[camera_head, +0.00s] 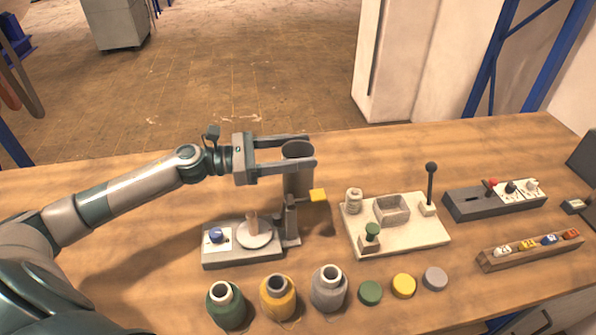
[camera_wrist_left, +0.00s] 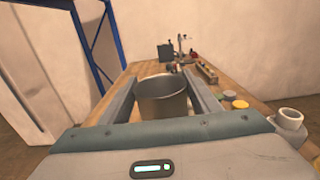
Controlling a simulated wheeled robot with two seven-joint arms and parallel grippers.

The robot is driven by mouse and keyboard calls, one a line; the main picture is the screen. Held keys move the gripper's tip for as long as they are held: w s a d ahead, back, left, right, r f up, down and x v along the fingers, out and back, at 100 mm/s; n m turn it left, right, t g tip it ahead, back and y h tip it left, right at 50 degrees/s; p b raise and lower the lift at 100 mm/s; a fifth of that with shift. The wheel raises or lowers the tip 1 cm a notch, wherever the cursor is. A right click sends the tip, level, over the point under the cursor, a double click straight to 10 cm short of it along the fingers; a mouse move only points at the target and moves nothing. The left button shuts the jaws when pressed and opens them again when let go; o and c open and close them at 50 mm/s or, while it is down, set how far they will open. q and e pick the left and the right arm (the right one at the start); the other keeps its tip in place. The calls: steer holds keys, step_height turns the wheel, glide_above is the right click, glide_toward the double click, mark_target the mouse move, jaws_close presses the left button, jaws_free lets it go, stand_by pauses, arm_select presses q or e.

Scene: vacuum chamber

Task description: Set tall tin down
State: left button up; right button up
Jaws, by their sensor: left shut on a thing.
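The tall tin (camera_head: 297,178) is a grey, open-topped cylinder, upright, behind the grey stand with the round plate. My left gripper (camera_head: 299,157) is shut on it, one finger on each side near its top. In the left wrist view the tin (camera_wrist_left: 163,100) sits between the two fingers of my left gripper (camera_wrist_left: 165,88), its open rim facing up. The stand's post hides part of its lower end, and I cannot tell whether its bottom touches the table. My right gripper is not in view.
The stand (camera_head: 240,255) with a blue knob is just in front of the tin. A yellow tab (camera_head: 318,195) is beside it. A cream board (camera_head: 400,238) is to the right. Several jars, such as the yellow one (camera_head: 278,300), line the front. The wooden table (camera_head: 120,215) is clear at left.

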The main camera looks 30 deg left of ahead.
arm_select(q)
step_height(320, 180, up, 10)
steer(key=b, duration=0.1)
steer(key=shift+r, duration=0.15)
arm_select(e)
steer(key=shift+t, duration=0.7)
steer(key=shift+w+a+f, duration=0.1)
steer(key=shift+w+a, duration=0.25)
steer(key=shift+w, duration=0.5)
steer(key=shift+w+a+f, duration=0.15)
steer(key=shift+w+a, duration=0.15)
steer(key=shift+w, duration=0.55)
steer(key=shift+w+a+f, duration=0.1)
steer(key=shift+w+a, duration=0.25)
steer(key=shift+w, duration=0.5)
